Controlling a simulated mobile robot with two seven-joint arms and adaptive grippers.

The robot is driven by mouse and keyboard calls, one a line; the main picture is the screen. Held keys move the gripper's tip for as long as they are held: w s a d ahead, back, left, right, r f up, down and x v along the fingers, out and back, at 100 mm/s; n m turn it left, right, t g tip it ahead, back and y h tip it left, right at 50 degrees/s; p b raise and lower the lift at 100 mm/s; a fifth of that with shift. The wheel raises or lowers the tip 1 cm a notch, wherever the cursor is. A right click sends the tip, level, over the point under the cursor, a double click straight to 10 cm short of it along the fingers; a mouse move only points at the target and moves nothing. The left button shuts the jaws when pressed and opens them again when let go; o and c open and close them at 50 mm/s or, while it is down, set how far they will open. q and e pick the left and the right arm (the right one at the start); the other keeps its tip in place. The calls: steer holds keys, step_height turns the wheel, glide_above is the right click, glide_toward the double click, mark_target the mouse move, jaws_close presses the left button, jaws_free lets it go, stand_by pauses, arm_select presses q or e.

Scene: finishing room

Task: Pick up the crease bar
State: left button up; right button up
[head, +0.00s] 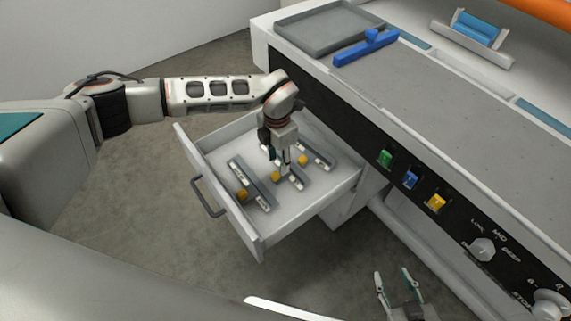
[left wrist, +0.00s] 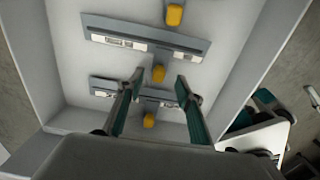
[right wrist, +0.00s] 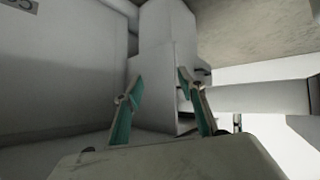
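Several slim grey bars lie in the open drawer; I cannot tell which is the crease bar. In the head view a long bar (head: 248,184) is nearest the drawer front, a middle bar (head: 291,182) is under my left gripper, and another (head: 319,156) is towards the cabinet. The long bar (left wrist: 122,34) and middle bar (left wrist: 105,86) also show in the left wrist view, with yellow knobs (left wrist: 158,73) beside them. My left gripper (head: 286,163) points down over the middle bar, open, with nothing visibly held. My right gripper (head: 392,272) is open and empty, low beside the machine.
The drawer (head: 218,149) has raised walls and a front handle (head: 207,198). The machine top holds a grey tray (head: 330,30) and a blue tool (head: 367,48). Coloured switches (head: 411,180) and knobs (head: 482,249) line its front. Floor to the drawer's left is clear.

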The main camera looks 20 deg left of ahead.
mark_target(276, 173)
arm_select(q)
steer(key=f, duration=0.4)
steer(key=s+f+b, duration=0.1)
steer(key=f, duration=0.1)
steer(key=shift+a, duration=0.4)
steer(key=shift+w+f, duration=0.1)
steer(key=shift+f, duration=0.05)
jaws_close()
